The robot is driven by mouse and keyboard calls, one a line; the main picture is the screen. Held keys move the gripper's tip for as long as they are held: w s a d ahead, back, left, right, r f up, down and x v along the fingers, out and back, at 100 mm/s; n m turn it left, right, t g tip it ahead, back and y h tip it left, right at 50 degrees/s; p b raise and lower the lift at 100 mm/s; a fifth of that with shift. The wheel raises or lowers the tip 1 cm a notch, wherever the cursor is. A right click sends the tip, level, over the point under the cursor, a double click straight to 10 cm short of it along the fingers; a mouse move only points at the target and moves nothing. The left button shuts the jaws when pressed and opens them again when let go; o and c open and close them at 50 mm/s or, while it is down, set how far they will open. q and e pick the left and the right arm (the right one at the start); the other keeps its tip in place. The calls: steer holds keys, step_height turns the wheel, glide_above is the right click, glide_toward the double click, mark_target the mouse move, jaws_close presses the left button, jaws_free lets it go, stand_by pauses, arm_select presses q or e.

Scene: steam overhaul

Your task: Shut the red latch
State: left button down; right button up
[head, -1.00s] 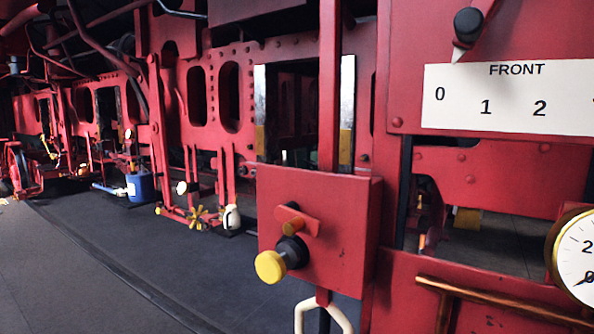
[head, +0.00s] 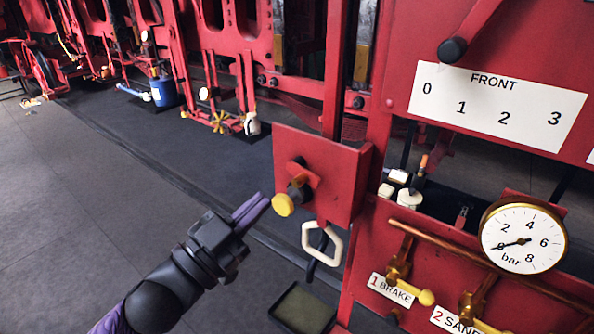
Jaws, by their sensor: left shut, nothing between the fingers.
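The red latch (head: 308,174) is a small tilted bar on the front face of a red box (head: 340,190). A yellow knob (head: 283,205) on a black stem sticks out just below it and partly overlaps it. My left gripper (head: 264,200) comes in from the lower left. Its purple fingers are shut and empty, pointing toward the knob, left of the box and a little lower than the latch. I cannot tell whether the fingertips touch the knob. My right gripper is out of view.
A white loop handle (head: 322,243) hangs below the box. To the right are a pressure gauge (head: 523,238), a copper pipe (head: 470,255) and a yellow-tipped brake lever (head: 412,290). A black tray (head: 303,309) lies below. The dark floor on the left is mostly clear.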

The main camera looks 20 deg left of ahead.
mark_target(296, 180)
arm_select(q)
steer(key=w+d+p, duration=0.1)
steer(key=w, duration=0.2)
steer(key=w+d+p, duration=0.1)
steer(key=w, duration=0.2)
steer(key=w+d+p, duration=0.1)
steer(key=w, duration=0.2)
steer(key=shift+d+p, duration=0.15)
steer(key=shift+p, duration=0.15)
steer(key=shift+f, duration=0.4)
steer(key=shift+w, duration=0.1)
